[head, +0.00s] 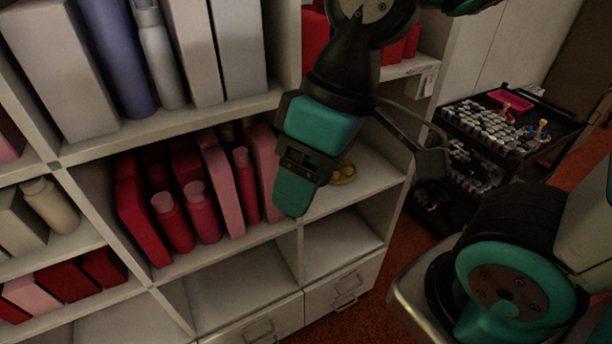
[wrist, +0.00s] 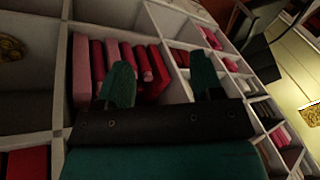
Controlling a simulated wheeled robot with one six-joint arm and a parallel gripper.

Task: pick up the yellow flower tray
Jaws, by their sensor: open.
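The yellow flower tray (head: 344,172) is a small yellow object on a white shelf in the head view, partly hidden behind my gripper. A yellow-brown object at the left edge of the wrist view (wrist: 11,47) looks like the same tray, cut off by the frame. My gripper (head: 297,192) is in front of the shelf, just left of the tray in the head view. In the wrist view its two teal fingers (wrist: 160,78) are spread apart with nothing between them. The tray lies outside the fingers, to their left in that view.
Red and pink bottles and boxes (head: 203,205) fill the compartment left of the tray. White shelf walls divide the compartments. Grey and blue bottles (head: 155,55) stand above. A black cart (head: 555,130) with many small items stands at the right. The compartment below the tray looks empty.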

